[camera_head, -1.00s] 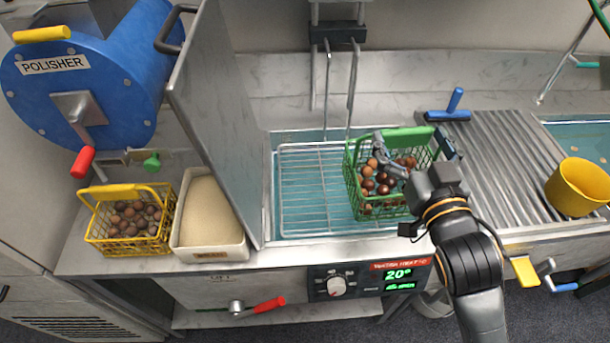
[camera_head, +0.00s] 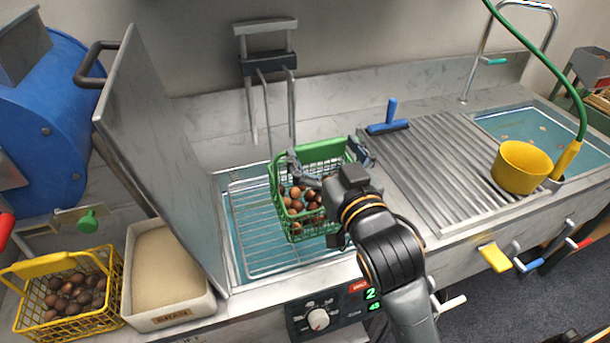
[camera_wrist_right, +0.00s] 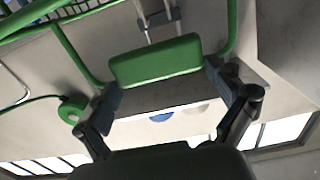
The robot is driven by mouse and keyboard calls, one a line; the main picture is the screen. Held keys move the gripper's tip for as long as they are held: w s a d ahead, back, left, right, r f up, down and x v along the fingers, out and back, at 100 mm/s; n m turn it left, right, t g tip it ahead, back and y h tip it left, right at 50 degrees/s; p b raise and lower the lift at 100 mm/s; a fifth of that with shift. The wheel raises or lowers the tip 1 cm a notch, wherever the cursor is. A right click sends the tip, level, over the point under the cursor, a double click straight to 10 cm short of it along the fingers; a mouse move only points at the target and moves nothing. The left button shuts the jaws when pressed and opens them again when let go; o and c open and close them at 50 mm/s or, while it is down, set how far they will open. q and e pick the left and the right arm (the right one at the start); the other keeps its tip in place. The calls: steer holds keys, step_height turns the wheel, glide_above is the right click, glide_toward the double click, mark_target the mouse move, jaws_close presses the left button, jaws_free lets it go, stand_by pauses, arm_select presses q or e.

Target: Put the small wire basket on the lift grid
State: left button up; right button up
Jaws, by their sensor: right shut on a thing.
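The small green wire basket (camera_head: 296,232) holds several brown chestnuts. It hangs roughly upright over the right part of the lift grid (camera_head: 250,226), a pale wire rack in a blue-water bath. Whether the basket's underside touches the grid is hidden. My right gripper (camera_head: 328,167) is shut on the basket's green handle. In the right wrist view the handle's thick green grip (camera_wrist_right: 155,62) lies across between the two dark fingers. My left gripper is not in view.
A raised steel lid (camera_head: 160,150) stands left of the bath. Uprights of a lift bracket (camera_head: 265,60) rise behind it. Right are a ribbed drainboard (camera_head: 440,170), blue squeegee (camera_head: 388,124) and yellow pot (camera_head: 520,167). A yellow basket (camera_head: 60,262) and bran box (camera_head: 165,275) sit left.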

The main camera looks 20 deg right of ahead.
mark_target(307, 167)
steer(key=shift+w+f+b, duration=0.1)
steer(key=shift+w+b, duration=0.05)
steer(key=shift+b, duration=0.35)
steer(key=shift+w+f, duration=0.1)
steer(key=shift+w, duration=0.15)
steer(key=w+f+b, duration=0.1)
steer(key=w+f, duration=0.8)
steer(key=f, duration=0.1)
steer(key=shift+f, duration=0.3)
steer(key=shift+f, duration=0.1)
steer(key=o, duration=1.5)
steer(key=shift+f, duration=0.15)
steer(key=shift+c, duration=0.2)
